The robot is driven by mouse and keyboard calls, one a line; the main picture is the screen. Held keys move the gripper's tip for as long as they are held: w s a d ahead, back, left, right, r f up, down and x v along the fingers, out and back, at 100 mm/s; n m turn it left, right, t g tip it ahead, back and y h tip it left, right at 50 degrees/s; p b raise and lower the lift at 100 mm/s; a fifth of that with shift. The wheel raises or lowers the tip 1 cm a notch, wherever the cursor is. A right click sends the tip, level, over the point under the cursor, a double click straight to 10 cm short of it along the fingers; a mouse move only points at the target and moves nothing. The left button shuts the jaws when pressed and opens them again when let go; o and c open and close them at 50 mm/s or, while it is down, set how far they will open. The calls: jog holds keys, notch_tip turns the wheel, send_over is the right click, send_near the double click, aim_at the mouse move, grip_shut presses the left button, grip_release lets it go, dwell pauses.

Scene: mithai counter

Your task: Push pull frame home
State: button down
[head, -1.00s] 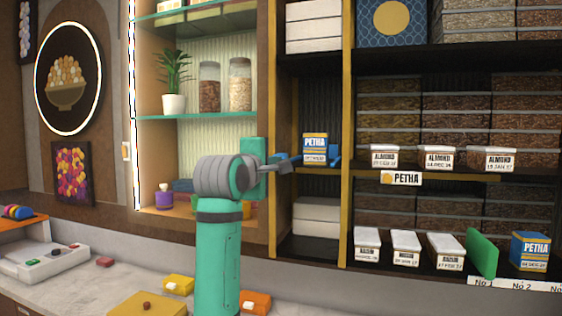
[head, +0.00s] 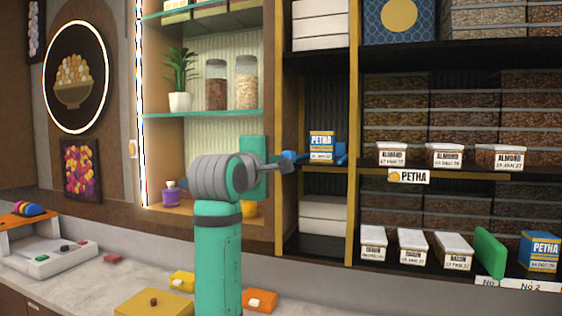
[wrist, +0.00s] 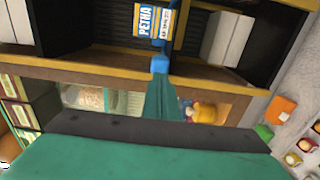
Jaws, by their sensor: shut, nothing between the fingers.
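A blue, white and yellow petha box (head: 321,147) stands on the middle shelf of the narrow bay. A blue frame (head: 341,153) shows at its right side; most of it is hidden by the box. My gripper (head: 293,157) is shut and empty, with blue fingertips just left of the box. In the wrist view the box (wrist: 144,20) is at the top, with a blue strip beside it. My fingertips (wrist: 160,64) point towards the shelf edge below the box. I cannot tell whether they touch the frame.
A yellow upright (head: 353,190) stands right of the bay and another at its left. White boxes (head: 322,215) lie below the shelf. Almond boxes (head: 444,155) line the shelf to the right. A potted plant (head: 180,80) and jars stand on the left shelf.

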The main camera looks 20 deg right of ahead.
jog(key=shift+v, duration=2.35)
jog(key=shift+d+f, duration=0.1)
jog(key=shift+d, duration=0.05)
